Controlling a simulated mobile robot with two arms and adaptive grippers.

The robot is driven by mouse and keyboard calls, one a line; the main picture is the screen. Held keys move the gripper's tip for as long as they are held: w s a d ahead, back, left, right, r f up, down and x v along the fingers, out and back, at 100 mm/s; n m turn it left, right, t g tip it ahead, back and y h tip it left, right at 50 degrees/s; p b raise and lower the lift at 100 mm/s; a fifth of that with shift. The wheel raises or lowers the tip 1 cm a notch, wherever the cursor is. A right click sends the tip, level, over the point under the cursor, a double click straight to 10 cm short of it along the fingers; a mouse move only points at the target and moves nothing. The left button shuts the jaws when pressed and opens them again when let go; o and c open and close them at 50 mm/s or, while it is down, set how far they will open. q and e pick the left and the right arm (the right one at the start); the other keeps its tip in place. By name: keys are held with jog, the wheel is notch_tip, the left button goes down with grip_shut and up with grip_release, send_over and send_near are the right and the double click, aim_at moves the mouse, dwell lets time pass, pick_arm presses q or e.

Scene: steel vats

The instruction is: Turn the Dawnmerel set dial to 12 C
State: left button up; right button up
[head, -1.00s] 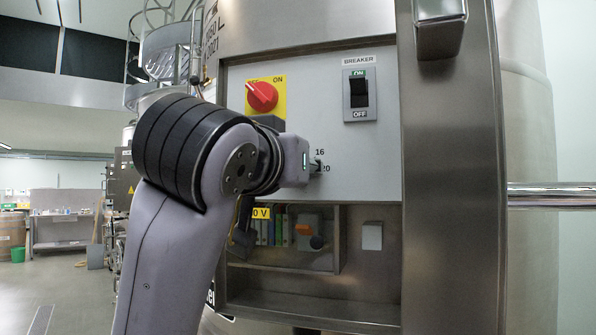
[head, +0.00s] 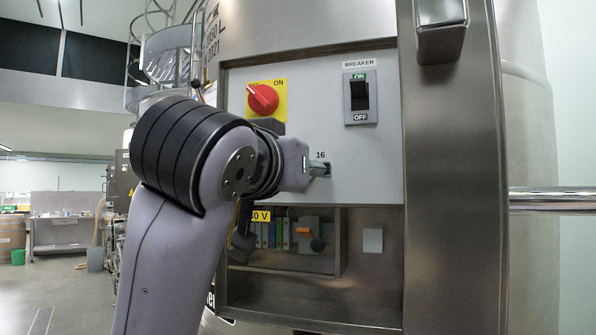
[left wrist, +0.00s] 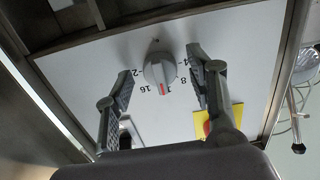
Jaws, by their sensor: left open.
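The set dial (left wrist: 158,69) is a round grey knob on a light panel, with a red mark on its grip bar. In the left wrist view the mark points down at a partly covered number between 16 and 8. My left gripper (left wrist: 160,66) is open, one finger on each side of the dial, with visible gaps. In the head view the left gripper (head: 322,170) is at the panel below the number 16, and it hides the dial. The name Dawnmerel is not readable. My right gripper is not in view.
A red rotary switch (head: 263,99) on a yellow plate sits above my left wrist. A breaker switch (head: 360,93) is to the upper right. Below the panel is an open recess with an orange-handled device (head: 308,236). A steel post (head: 455,200) stands at the right.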

pick_arm(q)
jog(key=v, duration=0.7)
jog(key=shift+s, duration=0.15)
